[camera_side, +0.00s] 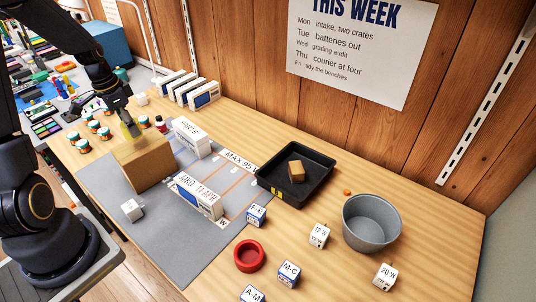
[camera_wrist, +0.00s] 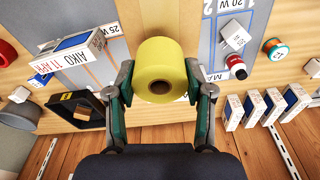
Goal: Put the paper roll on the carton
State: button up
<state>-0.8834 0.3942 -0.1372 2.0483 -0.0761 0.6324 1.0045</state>
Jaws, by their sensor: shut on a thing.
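The paper roll is yellow with a dark core hole; it shows between my fingers in the wrist view (camera_wrist: 160,60) and just under my gripper in the side view (camera_side: 131,130). My gripper (camera_wrist: 160,78) is shut on the roll, with one green finger pad on each side. The carton (camera_side: 146,164) is a plain brown box standing on the grey mat. The roll is over the carton's top, towards its back edge in the side view. I cannot tell whether the roll touches the carton. The carton's tan top (camera_wrist: 165,18) shows behind the roll in the wrist view.
A white PARTS box (camera_side: 191,137) stands close right of the carton, and several capped jars (camera_side: 104,133) stand left behind it. A small white cube (camera_side: 132,210) is in front. A black tray (camera_side: 273,185) with a brown block and a grey bucket (camera_side: 371,224) are farther right.

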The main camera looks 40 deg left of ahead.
jog(key=shift+w+a+f, duration=0.1)
jog(key=shift+w+f, duration=0.05)
jog(key=shift+f, duration=0.8)
jog(key=shift+w+a+f, duration=0.1)
jog(key=shift+w+f, duration=0.05)
jog(key=shift+f, duration=0.8)
jog(key=shift+f, duration=0.1)
jog(key=o, duration=1.2)
jog(key=shift+c, duration=0.2)
